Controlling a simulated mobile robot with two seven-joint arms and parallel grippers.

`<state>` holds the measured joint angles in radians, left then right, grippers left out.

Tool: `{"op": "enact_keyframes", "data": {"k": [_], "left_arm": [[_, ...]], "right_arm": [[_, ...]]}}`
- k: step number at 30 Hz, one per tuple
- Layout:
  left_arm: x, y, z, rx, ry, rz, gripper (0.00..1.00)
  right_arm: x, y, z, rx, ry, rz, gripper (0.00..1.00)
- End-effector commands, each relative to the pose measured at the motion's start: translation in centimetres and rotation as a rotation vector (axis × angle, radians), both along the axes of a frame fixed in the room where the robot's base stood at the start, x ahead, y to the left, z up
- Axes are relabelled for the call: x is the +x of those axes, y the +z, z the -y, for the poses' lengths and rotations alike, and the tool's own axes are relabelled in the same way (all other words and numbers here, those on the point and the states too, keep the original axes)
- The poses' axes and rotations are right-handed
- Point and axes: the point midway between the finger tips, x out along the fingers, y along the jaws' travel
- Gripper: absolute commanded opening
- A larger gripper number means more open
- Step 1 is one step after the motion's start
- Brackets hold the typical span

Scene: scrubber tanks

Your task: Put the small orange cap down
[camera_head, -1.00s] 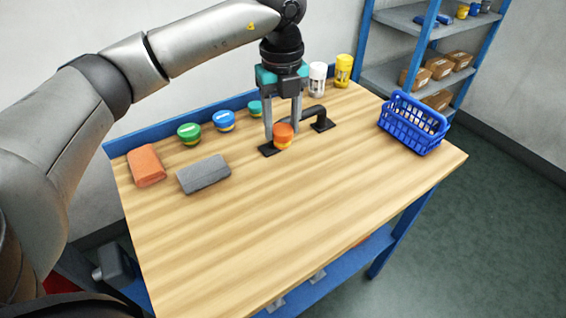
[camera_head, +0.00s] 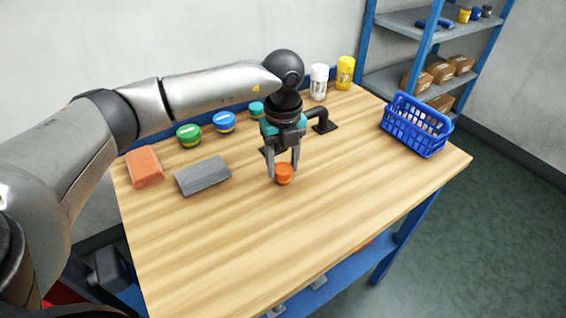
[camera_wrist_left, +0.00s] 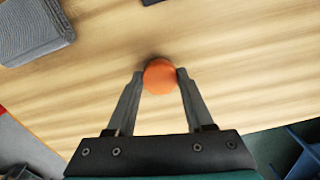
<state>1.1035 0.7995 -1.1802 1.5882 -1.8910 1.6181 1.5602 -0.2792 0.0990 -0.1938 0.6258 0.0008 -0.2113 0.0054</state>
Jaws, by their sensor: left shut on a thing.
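The small orange cap (camera_head: 284,172) is between the fingertips of my left gripper (camera_head: 284,175), low over the middle of the wooden table or touching it; I cannot tell which. A yellowish band shows under the cap in the head view. In the left wrist view the cap (camera_wrist_left: 160,77) is round and orange, with one finger of my left gripper (camera_wrist_left: 160,80) on each side. The gripper is shut on it and points down. My right gripper is not in view.
A grey block (camera_head: 203,175) and an orange block (camera_head: 144,166) lie at left. Green (camera_head: 188,134), blue (camera_head: 224,121) and teal (camera_head: 256,109) lidded jars stand behind. A black handle (camera_head: 318,119) is behind the gripper. A blue basket (camera_head: 416,125) stands at right. The table's front is clear.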

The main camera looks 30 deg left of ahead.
Motion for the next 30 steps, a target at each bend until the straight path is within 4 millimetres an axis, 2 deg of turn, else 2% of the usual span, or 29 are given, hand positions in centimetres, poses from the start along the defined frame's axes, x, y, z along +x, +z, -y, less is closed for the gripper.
{"op": "enact_keyframes", "data": {"k": [3,4,11,18,22,26,30], "left_arm": [[0.0,-0.4,0.0,-0.001,0.0,-0.001,0.0],[0.0,-0.3,0.0,0.0,0.0,0.0,0.56],[0.0,-0.2,0.0,0.0,0.0,0.0,0.82],[0.0,-0.2,0.0,-0.001,0.0,0.001,0.82],[0.1,0.6,0.0,-0.001,0.0,0.003,0.82],[0.1,2.8,0.0,-0.001,0.0,0.004,0.82],[0.1,6.1,0.0,-0.001,0.0,0.006,0.82]], "right_arm": [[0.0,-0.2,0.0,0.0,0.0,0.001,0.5],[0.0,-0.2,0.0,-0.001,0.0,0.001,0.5],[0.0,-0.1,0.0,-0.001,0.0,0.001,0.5],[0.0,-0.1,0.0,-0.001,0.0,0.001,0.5],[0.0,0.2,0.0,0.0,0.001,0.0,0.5],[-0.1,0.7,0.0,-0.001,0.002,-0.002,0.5],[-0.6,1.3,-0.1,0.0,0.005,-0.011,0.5]]}}
